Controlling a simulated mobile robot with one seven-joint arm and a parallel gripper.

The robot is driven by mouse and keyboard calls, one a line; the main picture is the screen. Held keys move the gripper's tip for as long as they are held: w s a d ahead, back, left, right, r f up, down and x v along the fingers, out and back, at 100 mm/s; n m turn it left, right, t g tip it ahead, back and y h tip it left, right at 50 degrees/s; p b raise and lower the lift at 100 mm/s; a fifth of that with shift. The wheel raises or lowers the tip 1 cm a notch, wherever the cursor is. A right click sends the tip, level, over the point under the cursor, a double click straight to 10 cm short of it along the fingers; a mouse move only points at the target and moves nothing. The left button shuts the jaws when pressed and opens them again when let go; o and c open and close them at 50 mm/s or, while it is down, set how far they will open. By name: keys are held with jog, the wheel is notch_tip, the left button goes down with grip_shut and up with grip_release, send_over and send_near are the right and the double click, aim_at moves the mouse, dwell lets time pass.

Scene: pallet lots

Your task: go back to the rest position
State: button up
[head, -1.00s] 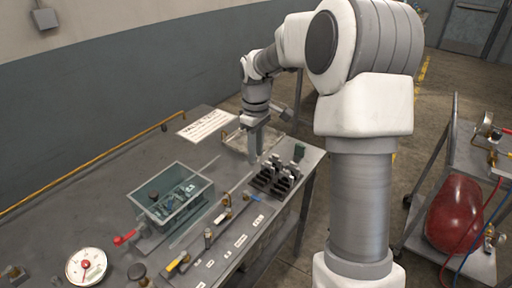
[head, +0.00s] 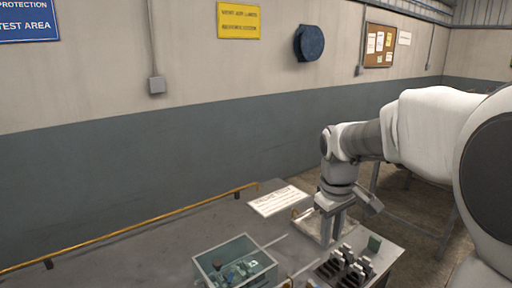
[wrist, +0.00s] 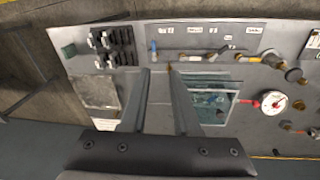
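My gripper (head: 331,232) hangs at the end of my arm over the right end of the grey bench, just right of a white printed sheet (head: 278,201). In the wrist view my gripper (wrist: 161,72) points at the bench top with a clear gap between its two fingers. It is open and nothing shows between them.
A glass-sided bin (head: 236,264) with small parts stands on the bench (head: 150,245); a black rack (head: 345,268) stands to its right. A yellow rail (head: 130,230) runs along the back edge. The wrist view shows a red-handled gauge (wrist: 273,102) and several valves.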

jog(key=s+a+r+m+t, duration=0.1)
jog(key=s+m+t, duration=0.1)
jog(key=s, duration=0.8)
jog(key=s+a+r+m+t, duration=0.2)
jog(key=s+m, duration=0.1)
jog(key=s, duration=0.7)
jog(key=shift+a+r+m+y, duration=0.15)
jog(key=shift+r+m+y, duration=0.15)
jog(key=shift+y, duration=0.1)
